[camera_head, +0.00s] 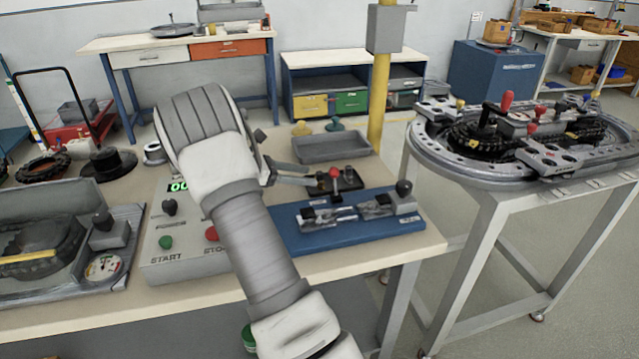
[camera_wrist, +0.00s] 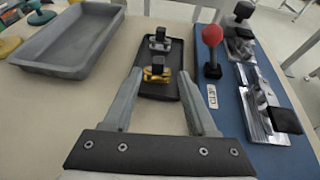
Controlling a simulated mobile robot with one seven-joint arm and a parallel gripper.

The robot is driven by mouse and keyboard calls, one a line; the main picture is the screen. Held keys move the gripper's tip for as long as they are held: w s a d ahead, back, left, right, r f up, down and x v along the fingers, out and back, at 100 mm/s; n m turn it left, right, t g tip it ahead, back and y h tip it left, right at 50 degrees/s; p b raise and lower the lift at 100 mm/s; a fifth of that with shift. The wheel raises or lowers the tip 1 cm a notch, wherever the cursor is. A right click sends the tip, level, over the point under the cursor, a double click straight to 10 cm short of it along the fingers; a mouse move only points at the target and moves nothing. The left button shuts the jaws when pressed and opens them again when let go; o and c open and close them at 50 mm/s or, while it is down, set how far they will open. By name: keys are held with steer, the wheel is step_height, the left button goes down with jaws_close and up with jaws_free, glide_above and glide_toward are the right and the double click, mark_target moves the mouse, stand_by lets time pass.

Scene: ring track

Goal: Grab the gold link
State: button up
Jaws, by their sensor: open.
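The gold link (camera_wrist: 157,78) shows in the wrist view as a small gold piece with a black block on top. It sits on a narrow dark tray (camera_wrist: 159,93), in front of a similar silver piece (camera_wrist: 160,43) with a black block. My gripper (camera_wrist: 159,74) is open, its two grey fingers pointing at the dark tray, one on each side of the gold link. I cannot tell whether they touch it. In the head view, my gripper (camera_head: 290,173) is low over the bench beside the dark tray (camera_head: 346,186); I cannot make out the gold link there.
A grey tray (camera_wrist: 70,45) lies left of the dark tray. A blue fixture (camera_wrist: 262,100) with a red-knobbed lever (camera_wrist: 212,45) and metal clamps stands close on the right. A control box (camera_head: 185,255) is left of my arm. A ring track (camera_head: 470,165) stands on a separate table.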

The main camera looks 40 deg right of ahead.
mark_target(316, 176)
steer(key=b+x, duration=0.1)
steer(key=x, duration=0.4)
steer(key=shift+w+d+r+b, duration=0.1)
steer(key=shift+d+b, duration=0.05)
steer(key=shift+b, duration=0.2)
jaws_close()
